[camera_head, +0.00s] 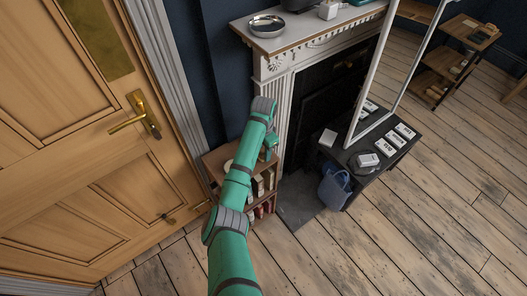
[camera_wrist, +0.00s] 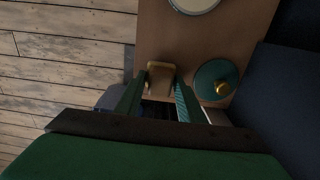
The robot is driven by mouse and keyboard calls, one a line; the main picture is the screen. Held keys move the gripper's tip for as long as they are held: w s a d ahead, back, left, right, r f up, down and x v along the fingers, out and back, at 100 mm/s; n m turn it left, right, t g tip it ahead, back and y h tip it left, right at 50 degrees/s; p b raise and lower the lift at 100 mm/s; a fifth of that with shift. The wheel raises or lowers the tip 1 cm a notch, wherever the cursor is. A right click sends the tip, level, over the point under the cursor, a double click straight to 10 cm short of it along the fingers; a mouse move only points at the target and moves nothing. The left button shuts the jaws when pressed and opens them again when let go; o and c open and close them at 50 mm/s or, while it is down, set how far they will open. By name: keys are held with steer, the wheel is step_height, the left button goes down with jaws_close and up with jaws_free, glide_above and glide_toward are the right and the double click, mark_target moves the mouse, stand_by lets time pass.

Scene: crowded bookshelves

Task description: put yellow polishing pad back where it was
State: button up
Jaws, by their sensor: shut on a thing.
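My gripper (camera_wrist: 161,88) shows in the wrist view with its two green fingers apart and a small tan-yellow block between their tips. I take this block to be the yellow polishing pad (camera_wrist: 161,70); its lower part is hard to make out. It is seen against the brown top of a small wooden shelf (camera_wrist: 165,35), near the top's edge. Whether it touches the shelf top, I cannot tell. In the head view my arm reaches over this shelf (camera_head: 214,158) and hides much of it; the pad cannot be made out there.
A teal round lid with a brass knob (camera_wrist: 215,83) is close right of the fingers. A pale round dish (camera_wrist: 195,3) lies farther up. A white fireplace (camera_head: 285,60) stands beside the shelf, a wooden door (camera_head: 75,130) to the left. A black table (camera_head: 385,150) stands right.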

steer(key=shift+f, duration=0.2)
steer(key=o, duration=0.9)
steer(key=shift+o, duration=0.2)
